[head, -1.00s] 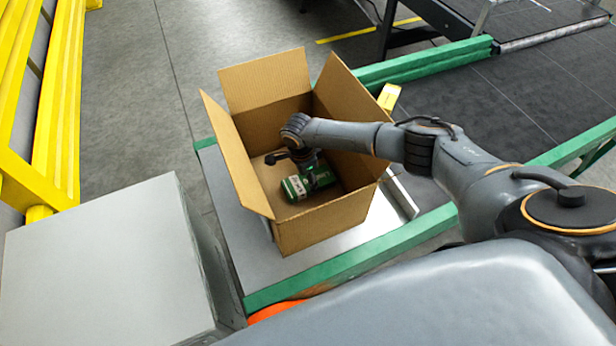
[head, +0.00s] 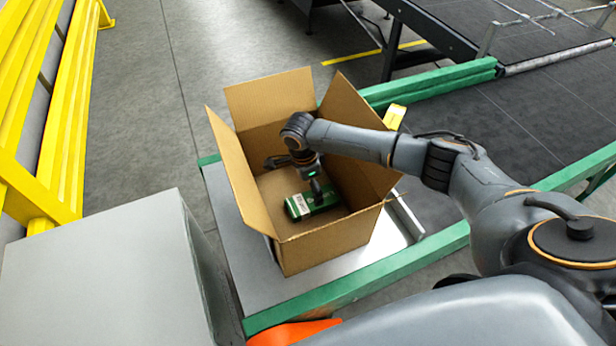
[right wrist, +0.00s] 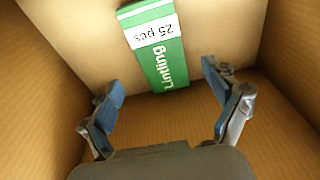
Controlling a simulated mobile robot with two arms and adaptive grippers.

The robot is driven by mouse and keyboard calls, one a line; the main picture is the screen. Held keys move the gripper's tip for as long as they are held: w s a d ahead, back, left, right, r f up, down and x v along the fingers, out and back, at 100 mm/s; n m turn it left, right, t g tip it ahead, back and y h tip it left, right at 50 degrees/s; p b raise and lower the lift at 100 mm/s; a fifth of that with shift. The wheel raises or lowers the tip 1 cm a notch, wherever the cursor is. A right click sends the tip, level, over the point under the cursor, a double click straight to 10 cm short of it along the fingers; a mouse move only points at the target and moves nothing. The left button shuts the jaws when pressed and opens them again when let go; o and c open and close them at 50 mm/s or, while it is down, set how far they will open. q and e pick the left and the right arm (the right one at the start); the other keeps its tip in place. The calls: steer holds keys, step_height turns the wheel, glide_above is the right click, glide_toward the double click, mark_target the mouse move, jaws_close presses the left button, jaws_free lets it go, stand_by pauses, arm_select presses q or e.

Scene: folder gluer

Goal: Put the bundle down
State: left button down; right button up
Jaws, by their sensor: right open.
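The bundle (head: 312,204) is a green block with a white label, lying on the floor of an open cardboard box (head: 330,243). In the right wrist view the bundle (right wrist: 162,62) shows the print "25 pcs" and lies beyond the fingertips, apart from them. My right gripper (head: 316,181) reaches down inside the box, above the bundle. In the right wrist view my right gripper (right wrist: 160,88) has its two blue-padded fingers spread wide with nothing between them. My left gripper is not in view.
The box stands on a metal table with green rails (head: 350,287). A grey cabinet (head: 100,270) is at the left, with yellow guard rails (head: 70,120) behind it. A dark conveyor (head: 520,110) is at the right. The box flaps stand up around my right arm.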

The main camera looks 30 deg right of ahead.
mark_target(308, 202)
step_height(308, 202, up, 6)
steer(key=b, duration=0.1)
steer(key=shift+a, duration=0.35)
